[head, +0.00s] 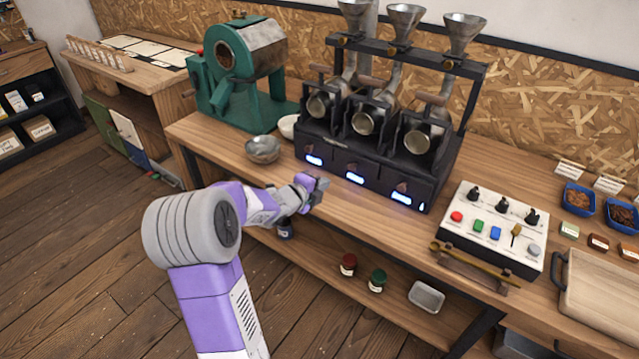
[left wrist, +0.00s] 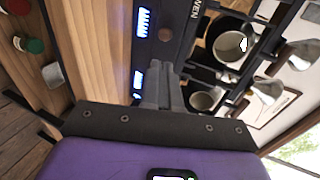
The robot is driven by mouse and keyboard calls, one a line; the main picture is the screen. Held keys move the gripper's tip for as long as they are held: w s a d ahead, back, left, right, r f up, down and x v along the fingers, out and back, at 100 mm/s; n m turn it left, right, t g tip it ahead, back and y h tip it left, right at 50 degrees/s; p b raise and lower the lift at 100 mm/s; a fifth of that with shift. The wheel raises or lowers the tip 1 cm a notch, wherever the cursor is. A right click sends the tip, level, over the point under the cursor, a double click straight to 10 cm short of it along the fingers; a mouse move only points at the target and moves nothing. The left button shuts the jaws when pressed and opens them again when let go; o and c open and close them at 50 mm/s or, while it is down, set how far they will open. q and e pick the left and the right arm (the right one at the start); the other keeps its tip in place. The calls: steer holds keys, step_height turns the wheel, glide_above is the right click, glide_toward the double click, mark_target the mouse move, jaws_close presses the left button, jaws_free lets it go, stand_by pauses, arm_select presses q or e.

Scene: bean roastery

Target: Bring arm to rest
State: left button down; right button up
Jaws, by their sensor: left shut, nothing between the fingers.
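My left arm, purple and grey, comes up from the bottom left of the head view. My left gripper (head: 318,187) is shut and empty. It is held in front of the bench, before the black three-station machine (head: 375,165) with lit blue displays. In the left wrist view the closed fingers (left wrist: 165,80) point toward the front of the same machine. I cannot tell whether they touch it. My right gripper is not in view.
The wooden bench (head: 225,140) carries a green roaster (head: 230,100), a steel bowl (head: 262,149) and a button panel (head: 493,230). A wooden tray (head: 603,296) lies at the right. Jars (head: 348,264) and a metal tin (head: 426,296) stand on the lower shelf. The floor at left is clear.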

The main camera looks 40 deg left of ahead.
arm_select(q)
steer(key=shift+s+r, duration=0.1)
steer(key=shift+s, duration=0.25)
steer(key=s+d+f+n+g+h+p, duration=0.1)
steer(key=s+d+f+n+g+h, duration=0.15)
steer(key=d+f+n, duration=0.6)
steer(key=s+d+f+n+g+h+p, duration=0.1)
steer(key=d+f+n+g, duration=0.25)
steer(key=d+f, duration=1.05)
steer(key=s+d+f+n+g+h, duration=0.1)
steer(key=s+d+f+n+g, duration=0.2)
steer(key=s+d, duration=0.4)
steer(key=s+d+f+n+g+h+p, duration=0.1)
steer(key=s+d+f+n+g, duration=0.3)
steer(key=s+d, duration=0.3)
steer(key=s+f, duration=0.1)
steer(key=s, duration=0.3)
steer(key=shift+s+d+f+n+g+p, duration=0.15)
steer(key=shift+d+f+n+g+p, duration=0.05)
steer(key=shift+d+n+g+p, duration=0.1)
steer(key=shift+a, duration=0.15)
